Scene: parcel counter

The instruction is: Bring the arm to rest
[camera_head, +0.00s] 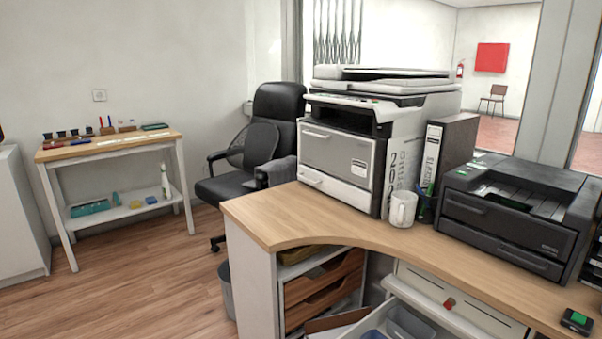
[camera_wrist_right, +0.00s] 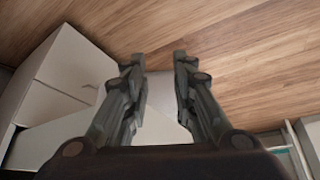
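My right gripper (camera_wrist_right: 160,72) shows in the right wrist view. Its two dark fingers are apart, with nothing between them. Behind the fingertips are the wood floor (camera_wrist_right: 235,60) and a white cabinet (camera_wrist_right: 62,85) at the left. Neither gripper nor arm shows in the head view, so my left gripper is not seen.
A curved wooden counter (camera_head: 262,215) carries a large printer (camera_head: 340,150), a white mug (camera_head: 402,209), a binder (camera_head: 430,155) and a dark printer (camera_head: 515,215). A drawer (camera_head: 455,305) below stands open. A black chair (camera_head: 262,140) and side table (camera_head: 110,147) stand behind. Floor at left is clear.

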